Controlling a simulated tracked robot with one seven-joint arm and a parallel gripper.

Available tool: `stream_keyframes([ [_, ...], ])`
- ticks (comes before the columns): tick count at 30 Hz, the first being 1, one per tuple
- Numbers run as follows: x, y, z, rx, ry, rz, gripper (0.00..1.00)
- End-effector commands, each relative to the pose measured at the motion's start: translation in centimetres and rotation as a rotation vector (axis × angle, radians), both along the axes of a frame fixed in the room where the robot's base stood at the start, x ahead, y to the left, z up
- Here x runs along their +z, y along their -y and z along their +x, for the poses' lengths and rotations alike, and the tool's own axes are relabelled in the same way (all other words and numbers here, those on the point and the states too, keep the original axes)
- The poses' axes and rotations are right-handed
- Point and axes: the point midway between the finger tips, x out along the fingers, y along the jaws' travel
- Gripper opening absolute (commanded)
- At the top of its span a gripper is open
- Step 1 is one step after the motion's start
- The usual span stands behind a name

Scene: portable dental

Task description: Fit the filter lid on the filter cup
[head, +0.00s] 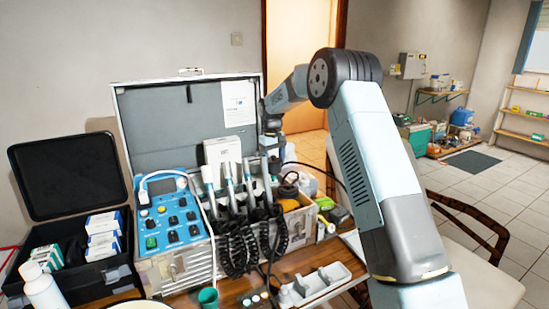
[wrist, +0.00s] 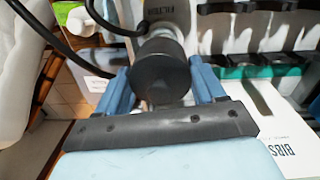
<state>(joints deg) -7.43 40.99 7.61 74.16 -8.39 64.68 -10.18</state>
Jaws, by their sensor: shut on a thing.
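My gripper (wrist: 163,88) is shut on a dark round piece (wrist: 160,72), apparently the filter lid, between its two blue fingers in the wrist view. I cannot tell whether this part is the filter cup or belongs to the held piece, nor whether anything is seated. In the head view my gripper (head: 272,150) points down over the right part of the open metal case (head: 190,268). The held piece and the cup cannot be made out there.
The case's blue control unit (head: 172,222) and several corded handpieces (head: 235,190) stand left of my gripper. A dark cable (wrist: 100,15) loops close by in the wrist view. A white tray (head: 325,281) lies in front, and a chair (head: 480,225) stands at right.

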Motion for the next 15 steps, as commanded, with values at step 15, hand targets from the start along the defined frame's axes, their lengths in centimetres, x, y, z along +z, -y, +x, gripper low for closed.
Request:
stream_keyframes([
  [15,-1.38,-0.01,-0.10,0.000,-0.001,0.000,0.40],
])
